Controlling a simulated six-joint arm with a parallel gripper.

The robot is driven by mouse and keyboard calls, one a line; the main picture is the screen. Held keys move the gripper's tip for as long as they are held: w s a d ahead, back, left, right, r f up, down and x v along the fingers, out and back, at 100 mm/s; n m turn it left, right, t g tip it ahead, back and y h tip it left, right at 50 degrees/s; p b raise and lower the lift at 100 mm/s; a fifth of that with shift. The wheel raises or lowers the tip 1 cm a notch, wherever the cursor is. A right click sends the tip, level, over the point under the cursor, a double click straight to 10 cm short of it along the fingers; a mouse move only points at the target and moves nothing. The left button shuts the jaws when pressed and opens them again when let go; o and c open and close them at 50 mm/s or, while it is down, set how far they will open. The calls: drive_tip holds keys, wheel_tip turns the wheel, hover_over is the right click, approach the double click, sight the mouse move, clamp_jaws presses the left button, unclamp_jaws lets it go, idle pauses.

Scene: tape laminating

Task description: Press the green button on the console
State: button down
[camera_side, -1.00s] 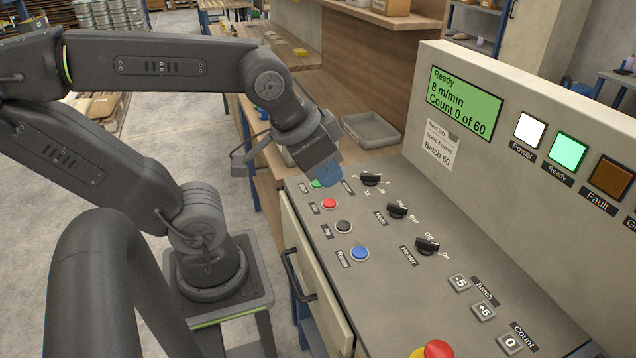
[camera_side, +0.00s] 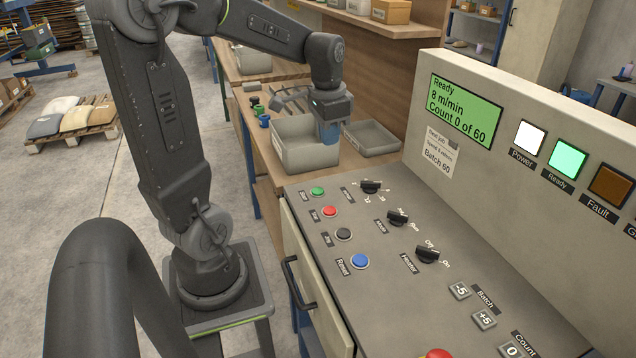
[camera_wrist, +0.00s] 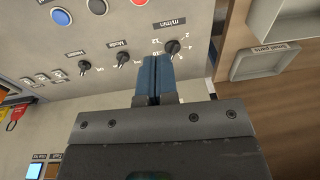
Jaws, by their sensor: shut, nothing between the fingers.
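The green button (camera_side: 317,191) is at the far left of the console's (camera_side: 400,290) sloped top, at the end of a row with a red button (camera_side: 329,211), a black button (camera_side: 343,234) and a blue Reset button (camera_side: 360,261). My gripper (camera_side: 330,133) is shut and empty, its blue fingers pointing down. In the side view it is raised beyond the green button, in front of a grey bin, and does not touch the console. In the wrist view the fingers (camera_wrist: 158,60) appear beside the m/min knob (camera_wrist: 172,47); the green button is not visible there.
The display (camera_side: 465,107) reads Ready, 8 m/min, Count 0 of 60. The white Power lamp (camera_side: 529,136) and green Ready lamp (camera_side: 567,160) are lit; the Fault lamp (camera_side: 609,187) is dull brown. A grey bin (camera_side: 294,146) and shallow tray (camera_side: 371,138) stand beyond the console.

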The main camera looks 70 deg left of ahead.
hover_over(318, 190)
wheel_tip(318, 190, down, 2)
drive_tip(key=shift+g+h, duration=0.3)
drive_tip(key=shift+g, duration=0.1)
wheel_tip(318, 190, down, 14)
drive_tip(key=shift+f, duration=0.1)
idle(0.3)
